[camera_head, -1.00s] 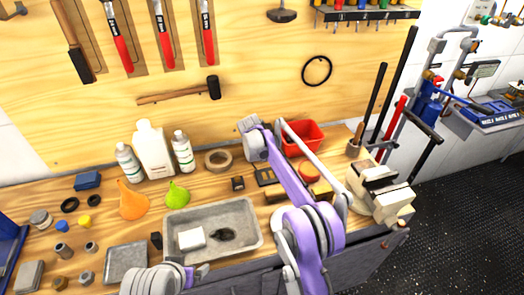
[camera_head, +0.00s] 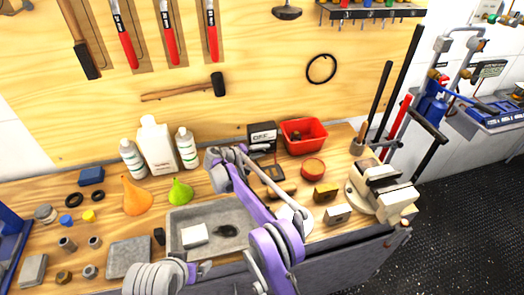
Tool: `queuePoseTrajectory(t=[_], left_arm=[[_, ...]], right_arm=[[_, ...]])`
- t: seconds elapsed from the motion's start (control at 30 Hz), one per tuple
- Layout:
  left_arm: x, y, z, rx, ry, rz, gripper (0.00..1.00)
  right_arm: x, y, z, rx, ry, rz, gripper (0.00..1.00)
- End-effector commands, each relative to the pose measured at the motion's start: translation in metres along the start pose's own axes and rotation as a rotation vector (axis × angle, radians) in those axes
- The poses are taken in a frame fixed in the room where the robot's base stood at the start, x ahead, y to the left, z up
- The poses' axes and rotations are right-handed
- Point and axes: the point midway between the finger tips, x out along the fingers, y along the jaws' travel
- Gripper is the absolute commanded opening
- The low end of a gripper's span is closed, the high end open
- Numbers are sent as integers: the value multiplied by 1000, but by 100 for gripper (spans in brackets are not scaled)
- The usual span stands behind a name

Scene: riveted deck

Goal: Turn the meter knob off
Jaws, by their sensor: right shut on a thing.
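The meter (camera_head: 262,133) is a dark box with a light display reading OFF, standing at the back of the bench in the head view. Its knob is hidden behind my right arm. My right gripper (camera_head: 260,149) is at the lower front of the meter, small and partly covered by my purple forearm. It is shut on what appears to be the knob. Part of my left arm shows at the bottom edge, but its gripper is out of view.
A red bin (camera_head: 303,140) stands right of the meter, with a red round tin (camera_head: 312,168) in front. A metal tray (camera_head: 200,214) lies to the left. A vise (camera_head: 383,190) is on the bench's right end. White bottles (camera_head: 157,146) stand further left.

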Motion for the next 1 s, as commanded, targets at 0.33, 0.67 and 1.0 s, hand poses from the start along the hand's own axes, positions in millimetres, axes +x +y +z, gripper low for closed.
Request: queuePoseTrajectory(t=[0.33,0.67,1.0], left_arm=[[0,0,1,0,-1,0,92],[0,0,1,0,-1,0,92],[0,0,1,0,-1,0,92]], right_arm=[[0,-2,0,-41,-1,96,0],[1,-2,0,-45,-1,106,0],[1,-2,0,-45,-1,105,72]])
